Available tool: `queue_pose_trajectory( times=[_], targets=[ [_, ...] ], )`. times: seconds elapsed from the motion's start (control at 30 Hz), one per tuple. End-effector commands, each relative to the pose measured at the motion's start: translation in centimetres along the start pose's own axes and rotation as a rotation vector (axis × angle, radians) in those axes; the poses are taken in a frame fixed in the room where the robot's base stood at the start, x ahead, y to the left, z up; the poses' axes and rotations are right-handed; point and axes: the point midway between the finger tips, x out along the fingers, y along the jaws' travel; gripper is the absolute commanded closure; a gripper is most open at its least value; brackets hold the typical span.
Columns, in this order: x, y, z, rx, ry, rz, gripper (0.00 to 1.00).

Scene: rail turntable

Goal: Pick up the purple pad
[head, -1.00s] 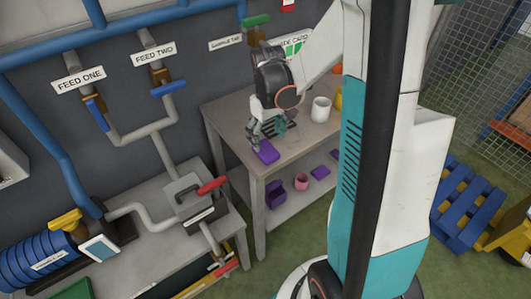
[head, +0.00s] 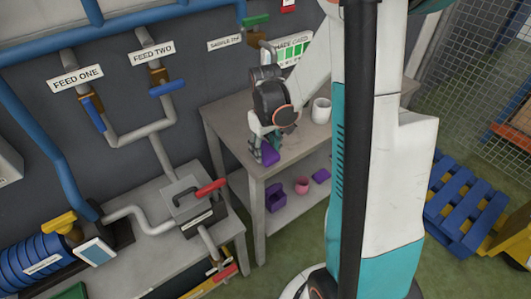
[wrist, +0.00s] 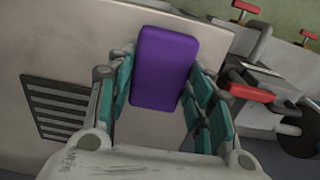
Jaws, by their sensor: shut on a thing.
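The purple pad (head: 270,154) is at the front left part of the grey table's top in the head view, partly hidden by my gripper. In the wrist view the purple pad (wrist: 165,68) is a rounded rectangular block between the two teal-padded fingers. My gripper (wrist: 160,92) is shut on it, with a finger along each long side. In the head view my gripper (head: 262,150) reaches down from above at the pad. The head view does not clearly show whether the pad still touches the table. A second flat purple pad (head: 321,175) lies on the lower shelf.
The table (head: 225,118) also carries a white cup (head: 320,110). A purple holder (head: 275,198) and a pink cup (head: 302,185) stand on the lower shelf. A bench (head: 150,245) with pipes and a red-handled device (head: 195,200) is to the left.

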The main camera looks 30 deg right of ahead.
Motion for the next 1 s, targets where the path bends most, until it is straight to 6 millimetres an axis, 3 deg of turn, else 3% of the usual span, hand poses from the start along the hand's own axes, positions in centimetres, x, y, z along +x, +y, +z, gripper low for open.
queue_pose_trajectory(
  times=[0.27,0.47,0.67,1.0],
  targets=[
    [-0.3,0.0,0.0,0.000,0.000,0.000,0.72],
    [-2.3,0.0,0.0,0.000,0.000,0.000,0.72],
    [-6.7,0.0,0.1,0.000,0.000,0.000,0.72],
    [-15.8,0.0,0.1,0.000,0.000,0.000,0.72]
  ],
)
